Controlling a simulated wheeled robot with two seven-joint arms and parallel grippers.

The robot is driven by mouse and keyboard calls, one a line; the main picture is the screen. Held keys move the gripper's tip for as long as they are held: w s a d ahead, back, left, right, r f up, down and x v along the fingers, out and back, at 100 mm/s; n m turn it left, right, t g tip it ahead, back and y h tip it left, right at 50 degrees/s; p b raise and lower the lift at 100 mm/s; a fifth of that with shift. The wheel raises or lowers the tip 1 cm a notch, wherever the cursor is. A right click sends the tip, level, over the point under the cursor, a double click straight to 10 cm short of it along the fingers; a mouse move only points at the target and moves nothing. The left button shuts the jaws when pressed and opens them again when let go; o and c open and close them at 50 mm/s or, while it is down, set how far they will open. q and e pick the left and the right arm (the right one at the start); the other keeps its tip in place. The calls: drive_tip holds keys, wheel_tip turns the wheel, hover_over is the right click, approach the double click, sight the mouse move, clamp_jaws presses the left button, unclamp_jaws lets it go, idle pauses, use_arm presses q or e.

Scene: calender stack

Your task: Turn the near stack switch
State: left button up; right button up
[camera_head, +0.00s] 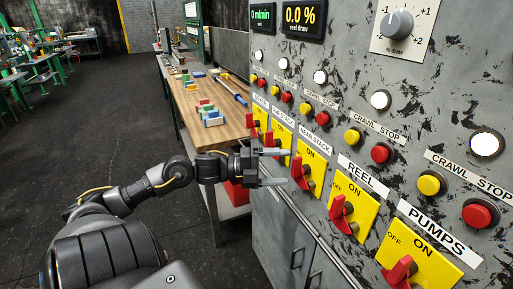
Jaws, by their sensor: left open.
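The near stack switch is a red handle (300,175) on a yellow plate (314,165) marked ON, below the white NEAR STACK label (315,138). It is on the grey control panel. My left gripper (286,168) is open, its two fingers spread one above the other and pointing right at this switch. The fingertips show just left of the red handle and partly overlap the plate's left side. I cannot tell whether they touch the handle. My right gripper is not in view.
Reel (342,211) and pumps (399,271) switches sit nearer on the panel. The far stack switch (283,131) is just beyond my gripper. Red and yellow buttons line the panel above. A wooden bench (222,133) with coloured blocks stands behind. Open floor lies left.

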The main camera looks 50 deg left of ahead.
use_arm(q)
drive_tip(key=v, duration=0.8)
drive_tip(key=shift+b, duration=0.45)
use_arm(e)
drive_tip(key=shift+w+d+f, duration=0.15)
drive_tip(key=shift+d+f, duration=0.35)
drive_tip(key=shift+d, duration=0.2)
use_arm(q)
drive_tip(key=shift+s+a, duration=0.1)
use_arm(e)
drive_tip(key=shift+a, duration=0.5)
